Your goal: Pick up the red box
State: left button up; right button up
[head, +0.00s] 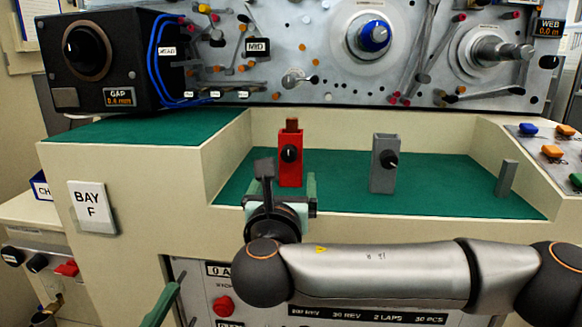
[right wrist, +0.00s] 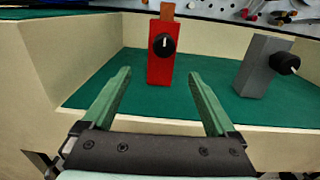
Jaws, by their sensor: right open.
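The red box (head: 290,172) stands upright on the green recessed shelf, with a black knob on its front and a brown piece sticking out of its top. It also shows in the right wrist view (right wrist: 160,66), beyond the fingers and roughly between their tips. My right gripper (head: 284,190) is in front of the red box in the head view. In the right wrist view its green fingers (right wrist: 160,76) are wide apart with nothing between them. They look short of the box.
A grey box (head: 383,168) with a black knob stands right of the red one, and it also shows in the right wrist view (right wrist: 262,68). A small grey block (head: 506,178) is farther right. Cream walls edge the green shelf (head: 440,202). The machine panel (head: 330,60) rises behind.

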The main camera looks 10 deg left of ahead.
jog(key=shift+w+b, duration=0.55)
jog(key=shift+w, duration=3.85)
grip_shut()
